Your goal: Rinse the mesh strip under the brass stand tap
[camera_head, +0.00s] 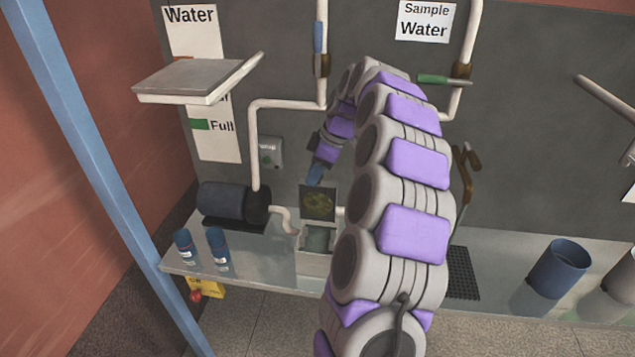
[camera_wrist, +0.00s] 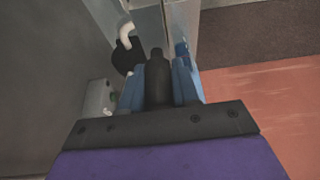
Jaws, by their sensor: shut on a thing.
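My gripper (camera_head: 315,176) reaches down at the back of the counter, its blue fingers shut. A dark rectangular panel with a mottled yellow-green face, seemingly the mesh strip (camera_head: 317,203), hangs upright just below the fingertips. In the wrist view, a narrow dark thing (camera_wrist: 157,82) is clamped between the blue fingers; its face is not visible there. A brown-brass fitting, likely the brass stand tap (camera_head: 466,172), stands right of my arm, which partly hides it. The panel is left of that fitting, apart from it.
A pale open box (camera_head: 318,262) is below the panel. A black grid mat (camera_head: 464,273) and blue cup (camera_head: 560,268) are right. White pipes (camera_head: 288,104) run along the wall.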

